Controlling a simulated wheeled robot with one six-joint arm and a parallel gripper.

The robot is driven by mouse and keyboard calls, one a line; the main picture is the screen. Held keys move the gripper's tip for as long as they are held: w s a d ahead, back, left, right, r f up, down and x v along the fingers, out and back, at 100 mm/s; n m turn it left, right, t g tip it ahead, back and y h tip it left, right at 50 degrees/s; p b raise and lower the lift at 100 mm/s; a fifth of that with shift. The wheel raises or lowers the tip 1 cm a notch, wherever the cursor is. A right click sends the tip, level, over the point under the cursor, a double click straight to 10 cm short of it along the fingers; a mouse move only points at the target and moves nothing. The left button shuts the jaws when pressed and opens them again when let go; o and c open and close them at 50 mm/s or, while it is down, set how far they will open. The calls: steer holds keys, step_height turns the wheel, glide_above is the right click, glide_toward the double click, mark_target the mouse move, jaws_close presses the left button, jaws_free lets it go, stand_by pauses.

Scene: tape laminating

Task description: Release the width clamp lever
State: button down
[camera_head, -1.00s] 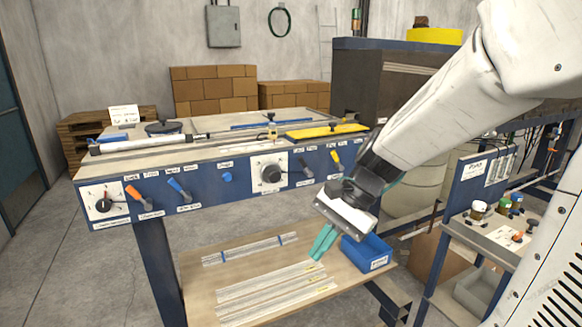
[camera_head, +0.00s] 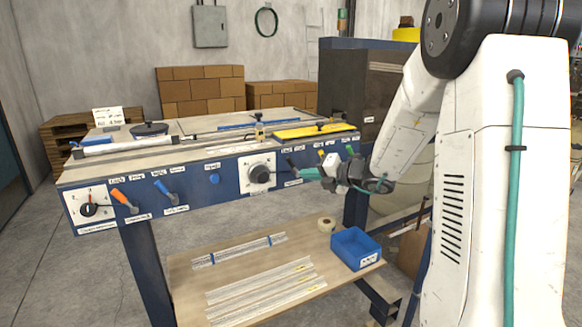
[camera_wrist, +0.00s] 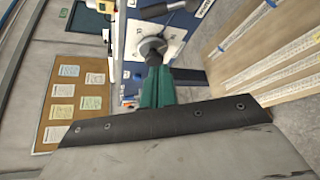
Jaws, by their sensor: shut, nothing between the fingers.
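The blue front panel of the bench (camera_head: 226,178) carries several levers and knobs with small labels that I cannot read clearly, so I cannot tell by label which is the width clamp lever. A black-handled lever (camera_head: 291,163) stands just right of the large black dial (camera_head: 260,174). My gripper (camera_head: 302,173) is at the panel beside this lever, its teal fingers shut and empty. In the wrist view the shut fingers (camera_wrist: 158,84) point toward the dial (camera_wrist: 152,47), with a dark bar beside them. Whether they touch the lever is unclear.
An orange lever (camera_head: 122,199) and a blue lever (camera_head: 164,190) sit left of the dial. A yellow lever and a green lever (camera_head: 350,150) are right of my gripper. Below, the wooden shelf (camera_head: 240,262) holds strips, a tape roll (camera_head: 326,225) and a blue bin (camera_head: 354,248).

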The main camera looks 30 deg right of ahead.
mark_target(291, 166)
steer(key=x, duration=1)
steer(key=shift+w+d+r, duration=0.2)
steer(key=shift+d+r, duration=0.3)
steer(key=shift+d, duration=0.3)
steer(key=shift+w+d+r, duration=0.2)
steer(key=shift+d+r, duration=0.3)
steer(key=shift+d, duration=0.35)
steer(key=shift+a, duration=0.15)
